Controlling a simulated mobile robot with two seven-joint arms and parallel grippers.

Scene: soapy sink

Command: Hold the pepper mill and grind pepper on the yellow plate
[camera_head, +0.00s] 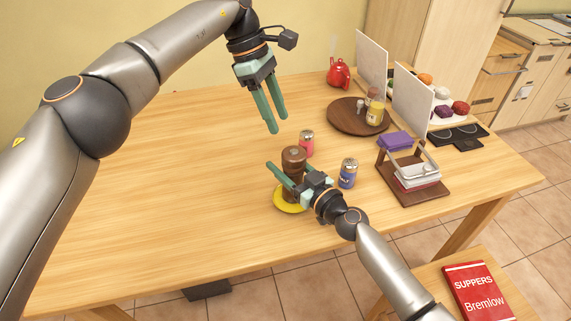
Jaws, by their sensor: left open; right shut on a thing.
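The brown pepper mill (293,157) stands upright over the yellow plate (287,203), near the middle of the table. My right gripper (284,174) is shut on the pepper mill's body from the right side. The gripper and mill hide part of the plate, and I cannot tell whether the mill's base touches it. My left gripper (272,112) is open and empty, fingers pointing down, above and behind the mill and apart from it.
A pink-red shaker (307,143) stands just behind the mill, and a blue shaker (348,173) to its right. A round wooden tray (345,118), white panels (413,104) and a wooden stand (413,189) fill the right side. The table's left is clear.

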